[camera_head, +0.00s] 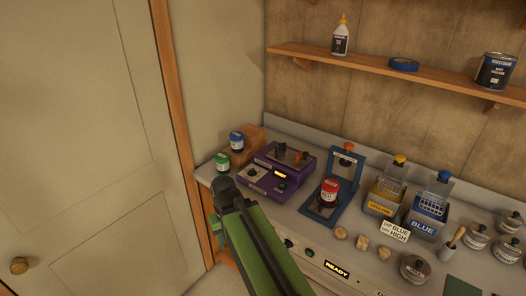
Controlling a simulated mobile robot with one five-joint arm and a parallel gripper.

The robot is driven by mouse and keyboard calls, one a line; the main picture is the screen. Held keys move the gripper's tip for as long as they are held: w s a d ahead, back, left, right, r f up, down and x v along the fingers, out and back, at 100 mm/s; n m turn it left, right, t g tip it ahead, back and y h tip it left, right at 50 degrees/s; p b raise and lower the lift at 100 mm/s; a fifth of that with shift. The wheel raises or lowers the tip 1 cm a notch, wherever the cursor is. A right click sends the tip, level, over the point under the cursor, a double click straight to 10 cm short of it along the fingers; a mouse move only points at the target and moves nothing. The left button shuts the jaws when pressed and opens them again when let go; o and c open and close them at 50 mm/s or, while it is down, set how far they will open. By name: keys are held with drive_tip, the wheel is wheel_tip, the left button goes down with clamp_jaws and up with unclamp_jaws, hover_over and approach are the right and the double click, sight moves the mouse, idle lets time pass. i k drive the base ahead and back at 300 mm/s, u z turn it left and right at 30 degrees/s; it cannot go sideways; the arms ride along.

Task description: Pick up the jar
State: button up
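Several small jars are on the workbench, and the frame does not show which one is meant. A jar with a red band (329,189) stands on a blue stand (347,202) at mid bench. A jar with a blue band (236,141) sits at the back left by a wooden block. A jar with a green band (222,162) sits at the left bench edge. My green arm reaches up from the bottom, its dark joint in front of the bench's left end. My gripper's fingers do not show.
A purple device (268,180) stands between the left jars and the blue stand. Yellow (382,198) and blue (427,216) bins, wooden knobs (362,243) and metal lidded tins (414,268) crowd the right. A shelf (395,73) hangs above. A door (75,140) is at left.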

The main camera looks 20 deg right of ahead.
sight(327, 198)
drive_tip(key=k, duration=0.5)
drive_tip(key=z, duration=0.75)
drive_tip(key=i, duration=0.4)
drive_tip(key=z, duration=0.35)
drive_tip(key=k, duration=0.6)
drive_tip(key=u, duration=0.45)
drive_tip(key=i, duration=1.15)
drive_tip(key=u, duration=0.65)
